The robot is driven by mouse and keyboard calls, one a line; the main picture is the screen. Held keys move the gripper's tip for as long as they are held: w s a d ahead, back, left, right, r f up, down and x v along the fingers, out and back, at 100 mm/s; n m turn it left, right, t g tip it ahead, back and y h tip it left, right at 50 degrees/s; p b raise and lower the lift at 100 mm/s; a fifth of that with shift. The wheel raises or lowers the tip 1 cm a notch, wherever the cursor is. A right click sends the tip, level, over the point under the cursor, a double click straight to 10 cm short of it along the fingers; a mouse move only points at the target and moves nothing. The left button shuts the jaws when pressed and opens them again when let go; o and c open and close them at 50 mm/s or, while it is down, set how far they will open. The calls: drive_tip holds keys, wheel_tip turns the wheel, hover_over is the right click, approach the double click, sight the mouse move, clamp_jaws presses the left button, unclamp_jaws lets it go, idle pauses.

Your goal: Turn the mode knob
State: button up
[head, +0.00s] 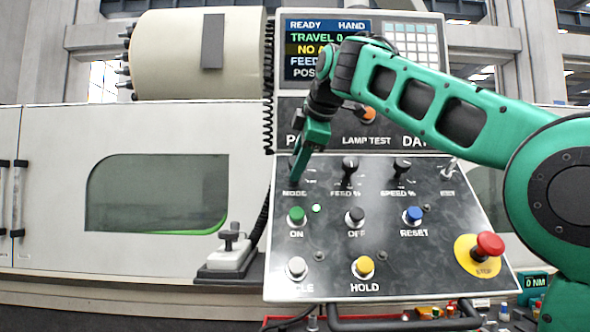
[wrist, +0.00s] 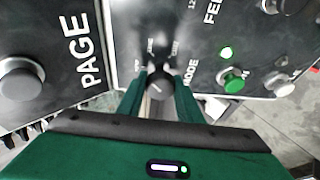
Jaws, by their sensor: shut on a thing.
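The mode knob (wrist: 160,87) is a dark round knob with a light pointer line, next to the MODE label in the wrist view. My gripper (wrist: 160,95) has its two green fingers on either side of the knob, shut on it. In the head view my gripper (head: 297,176) reaches down to the panel's upper left, above the MODE label, and hides most of the knob. The sloped control panel (head: 330,262) carries the knob.
To the right are the FEED % knob (head: 349,168) and SPEED % knob (head: 402,168). Below are a green ON button (head: 296,215), black OFF button (head: 355,215) and blue RESET button (head: 413,214). A red STOP button (head: 489,246) sits lower right. A coiled cable (head: 268,90) hangs left.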

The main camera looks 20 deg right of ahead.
drive_tip(key=n+g, duration=0.1)
drive_tip(key=n, duration=0.2)
drive_tip(key=shift+w+f, duration=0.1)
drive_tip(key=n, duration=0.1)
drive_tip(key=n+g+h, duration=0.1)
drive_tip(key=n, duration=0.1)
drive_tip(key=shift+d+r+n, duration=0.15)
drive_tip(key=shift+r+n, duration=0.05)
drive_tip(key=shift+n, duration=0.8)
drive_tip(key=shift+r, duration=0.1)
drive_tip(key=o, duration=1)
drive_tip(key=s+a+r, duration=0.1)
drive_tip(key=s+r, duration=0.3)
drive_tip(key=s, duration=1)
drive_tip(key=shift+s, duration=0.4)
